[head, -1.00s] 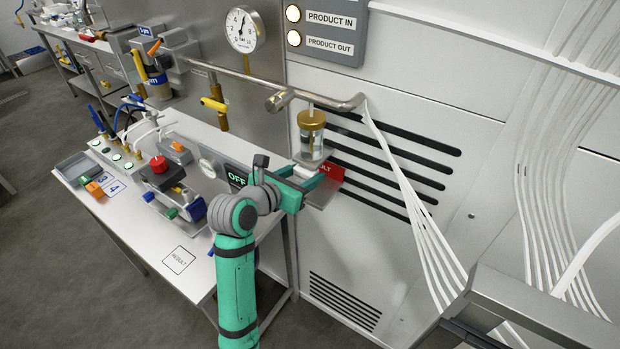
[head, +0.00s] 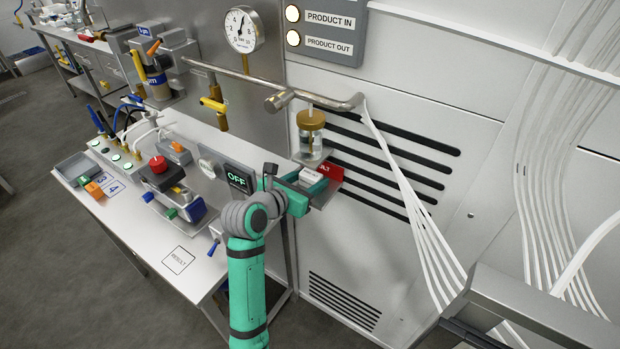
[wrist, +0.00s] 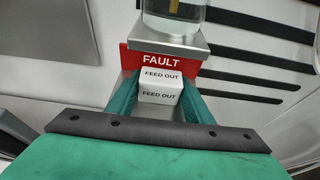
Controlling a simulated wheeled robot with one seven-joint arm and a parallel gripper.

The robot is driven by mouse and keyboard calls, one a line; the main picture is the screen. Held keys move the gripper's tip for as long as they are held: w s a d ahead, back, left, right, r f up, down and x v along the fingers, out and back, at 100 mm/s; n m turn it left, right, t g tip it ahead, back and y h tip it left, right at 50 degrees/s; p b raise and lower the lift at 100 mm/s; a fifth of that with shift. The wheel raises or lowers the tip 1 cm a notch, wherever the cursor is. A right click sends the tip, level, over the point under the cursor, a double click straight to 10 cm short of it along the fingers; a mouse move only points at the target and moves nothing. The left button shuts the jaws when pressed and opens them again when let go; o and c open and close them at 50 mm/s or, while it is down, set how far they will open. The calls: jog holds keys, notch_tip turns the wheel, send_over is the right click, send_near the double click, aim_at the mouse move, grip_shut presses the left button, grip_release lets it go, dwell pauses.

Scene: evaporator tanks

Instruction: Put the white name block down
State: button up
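The white name block (wrist: 160,86), lettered FEED OUT on two faces, sits between the two green fingers of my gripper (wrist: 161,98) in the wrist view. The fingers appear to touch its sides. In the head view the block (head: 311,177) shows between the fingers of my gripper (head: 312,183), over a small steel tray (head: 326,196) beside the red FAULT sign (head: 330,170). The sign (wrist: 163,58) is just behind the block in the wrist view. The block's underside is hidden, so I cannot tell whether it rests on the tray.
A glass jar with a brass cap (head: 311,135) hangs close behind the block, under a steel pipe (head: 310,95). The OFF display (head: 239,179) is close to the left. The bench (head: 165,225) has bare room around its RESULT square (head: 178,260).

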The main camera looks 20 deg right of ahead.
jog(key=o, duration=0.3)
jog(key=shift+a, duration=0.1)
